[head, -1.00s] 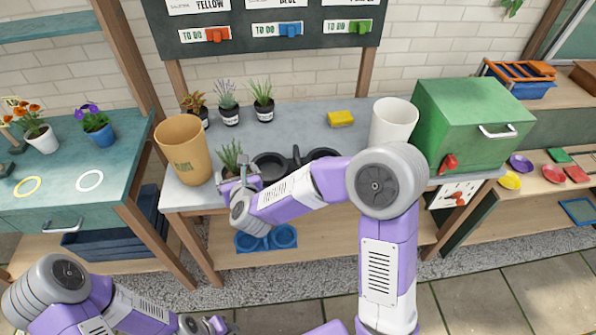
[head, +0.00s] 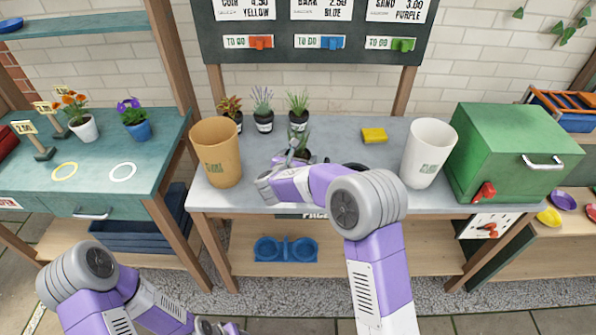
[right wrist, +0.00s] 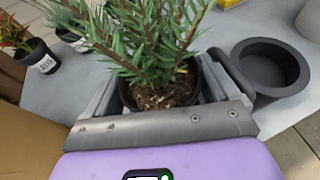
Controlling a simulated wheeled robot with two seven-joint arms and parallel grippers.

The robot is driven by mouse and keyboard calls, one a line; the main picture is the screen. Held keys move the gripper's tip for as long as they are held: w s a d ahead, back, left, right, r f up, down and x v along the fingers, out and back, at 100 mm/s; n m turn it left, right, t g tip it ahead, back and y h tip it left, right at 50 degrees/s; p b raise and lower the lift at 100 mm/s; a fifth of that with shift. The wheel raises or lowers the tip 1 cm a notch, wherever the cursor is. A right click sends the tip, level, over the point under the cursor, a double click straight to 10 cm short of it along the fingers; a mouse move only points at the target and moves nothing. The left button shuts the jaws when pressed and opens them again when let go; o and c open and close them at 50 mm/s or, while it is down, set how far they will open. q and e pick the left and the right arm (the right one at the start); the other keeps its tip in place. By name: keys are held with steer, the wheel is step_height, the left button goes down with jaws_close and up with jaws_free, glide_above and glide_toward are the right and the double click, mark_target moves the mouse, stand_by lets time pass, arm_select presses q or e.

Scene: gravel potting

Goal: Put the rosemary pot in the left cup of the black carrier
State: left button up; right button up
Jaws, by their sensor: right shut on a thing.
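The rosemary pot (right wrist: 165,92), dark with bushy green needles, is between the jaws of my right gripper (right wrist: 168,105), which is shut on it. In the head view the rosemary (head: 304,139) and my right gripper (head: 289,158) are at the left end of the black carrier (head: 356,166), mostly hidden behind my arm. In the right wrist view the carrier's right cup (right wrist: 268,68) is empty, and the pot is left of its handle. The left cup is hidden, so I cannot tell whether the pot is above or inside it. My left gripper (head: 218,327) is low at the bottom edge, clear of the table.
A tan bin (head: 216,152) stands left and a white bin (head: 429,152) right on the grey table (head: 330,125). Several potted plants (head: 263,112) line the back. A yellow sponge-like block (head: 374,135) lies behind the carrier. A blue carrier (head: 286,249) is on the lower shelf.

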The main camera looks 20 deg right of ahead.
step_height(320, 180, down, 4)
steer(key=shift+f+b, duration=0.1)
steer(key=shift+b, duration=0.35)
steer(key=shift+f, duration=0.1)
steer(key=o, duration=1)
